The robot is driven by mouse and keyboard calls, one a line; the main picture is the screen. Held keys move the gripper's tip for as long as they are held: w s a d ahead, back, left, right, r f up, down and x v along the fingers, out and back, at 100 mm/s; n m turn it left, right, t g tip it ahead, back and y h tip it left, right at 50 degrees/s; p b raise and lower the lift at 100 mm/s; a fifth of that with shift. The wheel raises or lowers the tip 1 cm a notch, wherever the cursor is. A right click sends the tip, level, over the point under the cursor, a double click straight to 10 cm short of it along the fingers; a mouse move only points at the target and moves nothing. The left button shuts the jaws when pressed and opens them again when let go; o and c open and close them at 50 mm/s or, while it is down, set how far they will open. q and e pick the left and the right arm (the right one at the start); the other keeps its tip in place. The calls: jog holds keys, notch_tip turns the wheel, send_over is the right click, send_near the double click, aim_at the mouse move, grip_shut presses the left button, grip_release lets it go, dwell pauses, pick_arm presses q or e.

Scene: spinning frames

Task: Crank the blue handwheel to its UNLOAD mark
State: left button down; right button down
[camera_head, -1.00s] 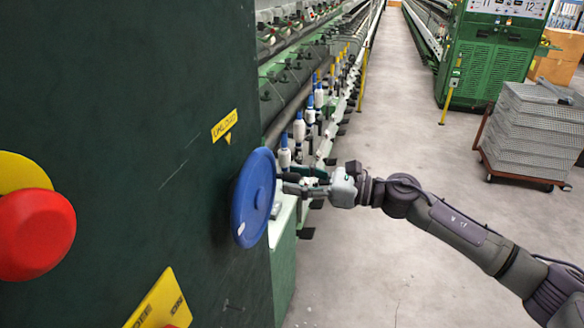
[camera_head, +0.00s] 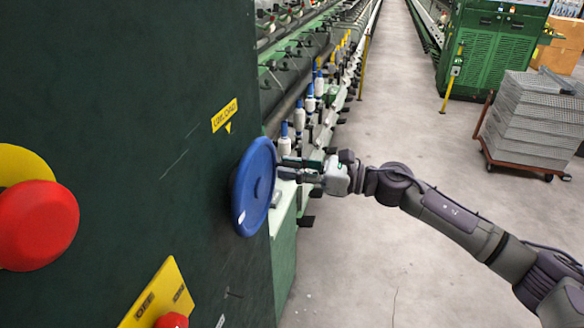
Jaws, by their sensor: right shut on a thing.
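The blue handwheel (camera_head: 252,190) stands out from the dark green panel near the middle, seen nearly edge-on. A small white mark (camera_head: 241,217) sits low on its left rim. The yellow UNLOAD label (camera_head: 224,115) with its downward pointer (camera_head: 228,128) is on the panel above the wheel, well apart from the white mark. My right gripper (camera_head: 283,168) is at the wheel's right, outer side, with its fingers shut on the wheel's grip; the fingers hide the part held. My left gripper is not in view.
A red button (camera_head: 35,225) on a yellow plate is at the left. A yellow OFF/ON plate (camera_head: 160,296) is below. Bobbins (camera_head: 299,118) line the machine behind my gripper. A cart of grey trays (camera_head: 530,120) stands at right; the floor (camera_head: 385,140) between is clear.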

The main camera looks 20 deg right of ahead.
jog(key=s+a+f+m+p, duration=0.1)
jog(key=s+a+f+m, duration=0.1)
jog(key=m, duration=0.6)
jog(key=s+a+f+m+p, duration=0.1)
jog(key=s+a+f+m, duration=0.2)
jog(key=m, duration=0.6)
jog(key=shift+s+f+t, duration=0.3)
jog(key=shift+s+f, duration=0.9)
jog(key=shift+f, duration=0.25)
jog(key=c, duration=0.9)
grip_release()
jog(key=shift+c, duration=0.2)
jog(key=shift+d, duration=0.1)
